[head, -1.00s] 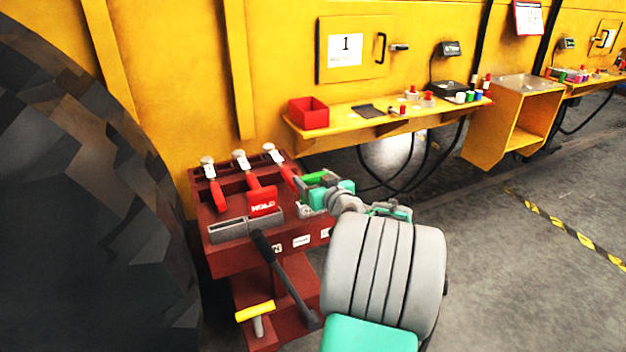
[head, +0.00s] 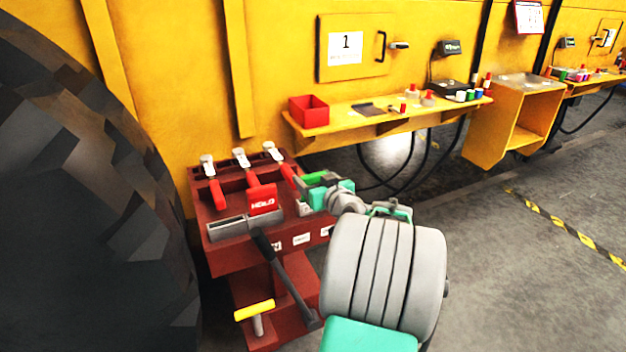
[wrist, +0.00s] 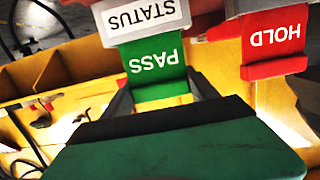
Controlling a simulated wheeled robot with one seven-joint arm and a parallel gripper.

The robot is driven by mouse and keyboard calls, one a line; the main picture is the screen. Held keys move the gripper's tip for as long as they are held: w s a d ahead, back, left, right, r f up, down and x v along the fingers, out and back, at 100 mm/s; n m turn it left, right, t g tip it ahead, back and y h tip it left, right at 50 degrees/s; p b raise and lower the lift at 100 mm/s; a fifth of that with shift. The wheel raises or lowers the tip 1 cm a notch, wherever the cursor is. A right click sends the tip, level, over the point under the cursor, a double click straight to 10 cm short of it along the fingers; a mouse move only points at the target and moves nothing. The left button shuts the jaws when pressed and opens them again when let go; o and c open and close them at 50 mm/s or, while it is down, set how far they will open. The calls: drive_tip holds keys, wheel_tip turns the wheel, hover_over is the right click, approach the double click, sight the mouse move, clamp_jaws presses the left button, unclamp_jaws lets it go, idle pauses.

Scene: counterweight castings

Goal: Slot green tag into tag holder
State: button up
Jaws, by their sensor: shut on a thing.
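The green tag (wrist: 155,66), reading PASS, is between the fingers of my gripper (wrist: 165,100) in the wrist view. A white STATUS label (wrist: 143,18) adjoins its far end; I cannot tell whether it belongs to the tag or to something behind. In the head view, my gripper (head: 318,192) is at the right end of the dark red stand (head: 225,262), with the green tag (head: 315,178) showing beside it.
A red HOLD plate (head: 263,200) stands left of my gripper and also shows in the wrist view (wrist: 272,42). A yellow shelf (head: 350,125) carries a red bin (head: 309,111).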

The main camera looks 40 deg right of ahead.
drive_tip(key=o, duration=1.4)
drive_tip(key=v, duration=0.8)
wheel_tip(320, 180, up, 7)
drive_tip(key=p, duration=0.3)
drive_tip(key=shift+w+p, duration=0.1)
drive_tip(key=shift+p, duration=0.3)
